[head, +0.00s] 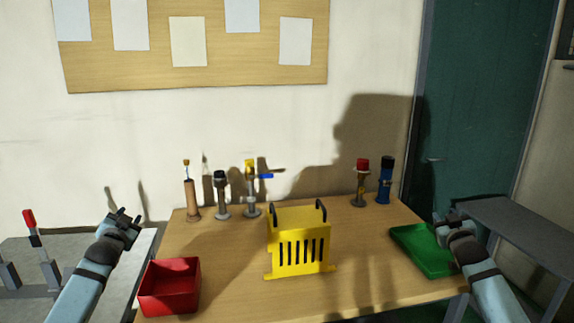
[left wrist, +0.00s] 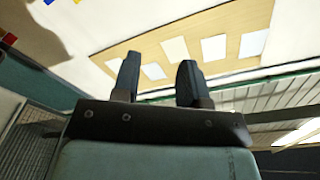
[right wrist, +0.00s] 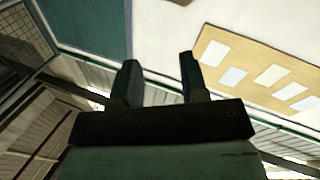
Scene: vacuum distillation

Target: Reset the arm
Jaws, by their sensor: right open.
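My left gripper (head: 126,218) is raised at the left of the wooden table, above the side of the red bin. In the left wrist view its two fingers (left wrist: 158,78) stand apart with nothing between them. My right gripper (head: 449,217) is raised at the right, beside the green tray. In the right wrist view its fingers (right wrist: 160,78) are apart and empty. Both arms reach in from the lower corners and touch nothing that I can see.
The wooden table (head: 225,290) holds a yellow slotted box (head: 300,240), a red bin (head: 170,287) and a green tray (head: 421,250). Several valve-like fixtures stand along the back, including a red-topped one (head: 361,183) and a blue one (head: 385,180). A red-handled lever (head: 32,228) stands at left.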

